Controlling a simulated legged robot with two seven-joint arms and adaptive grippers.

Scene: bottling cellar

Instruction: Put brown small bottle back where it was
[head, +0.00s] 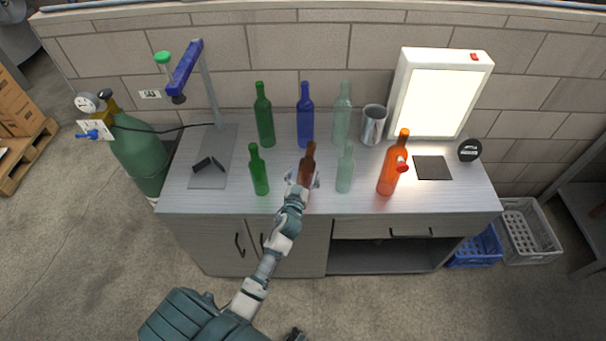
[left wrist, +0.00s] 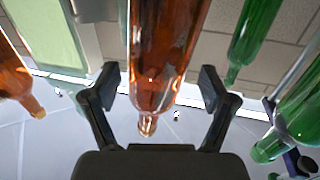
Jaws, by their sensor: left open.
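The brown small bottle (head: 309,158) stands upright in the front row on the bench, between the small green bottle (head: 259,172) and the small clear bottle (head: 345,170). My left gripper (head: 303,181) is at the bottle from the front and covers its lower part in the head view. In the left wrist view the brown bottle (left wrist: 165,50) shows neck down between the spread fingers of my left gripper (left wrist: 160,85), with a gap on both sides. The left gripper is open. My right gripper cannot be made out.
Tall green (head: 264,118), blue (head: 305,118) and clear (head: 342,115) bottles stand behind. An orange bottle (head: 388,172), a metal cup (head: 374,125) and a lit panel (head: 438,100) are to the right. A blue-armed stand (head: 212,140) is at the left.

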